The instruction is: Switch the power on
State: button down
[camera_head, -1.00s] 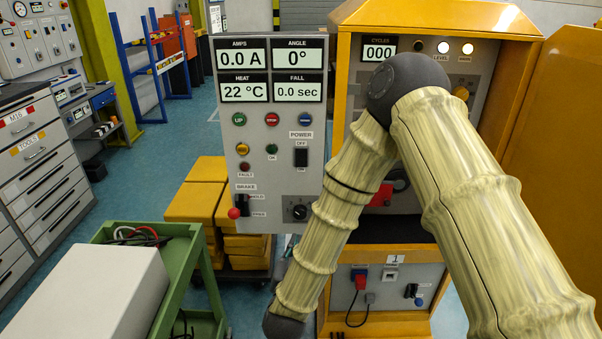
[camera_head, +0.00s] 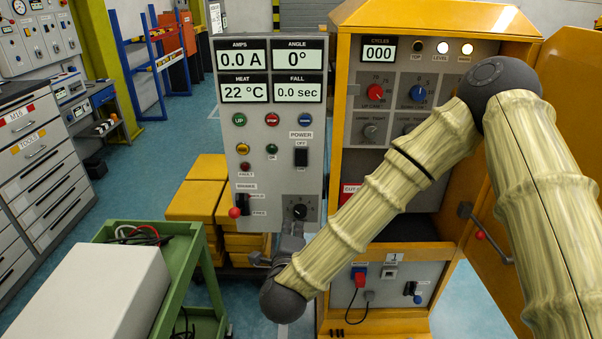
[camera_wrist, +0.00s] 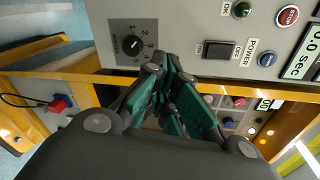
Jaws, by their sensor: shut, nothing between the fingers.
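The power switch (camera_head: 301,156) is a black rocker on the grey control panel (camera_head: 269,185), under the labels POWER and OFF. It also shows in the wrist view (camera_wrist: 219,49). I cannot tell which way it is tipped. My gripper (camera_wrist: 170,72) has dark links and teal pads, and its fingers are shut and empty. In the wrist view the fingertips are just beside the panel's edge, between the numbered dial (camera_wrist: 134,45) and the switch. In the head view my gripper (camera_head: 290,238) is at the panel's lower edge, below the switch; its fingertips are hard to make out.
The panel displays (camera_head: 269,71) read 0.0 A, 0°, 22 °C and 0.0 sec. A brake lever with a red knob (camera_head: 234,212) is at lower left. A yellow cabinet (camera_head: 342,110) stands right, and a green cart (camera_head: 190,270) with a white box (camera_head: 90,295) at left.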

notch_tip(320, 180, up, 9)
jog(key=d+m, duration=0.2)
jog(key=m, duration=1.2)
jog(key=shift+y+p, duration=0.3)
jog(key=shift+p, duration=0.1)
jog(key=shift+r, duration=0.1)
jog(key=p, duration=0.5)
send_near(301, 158)
jog(key=w+f, duration=0.1)
jog(key=w, duration=0.1)
jog(key=w+f, duration=0.1)
jog(key=w, duration=0.1)
jog(key=w+f, duration=0.2)
jog(key=shift+f, duration=0.1)
jog(key=shift+w+f, duration=0.1)
jog(key=shift+w, duration=0.2)
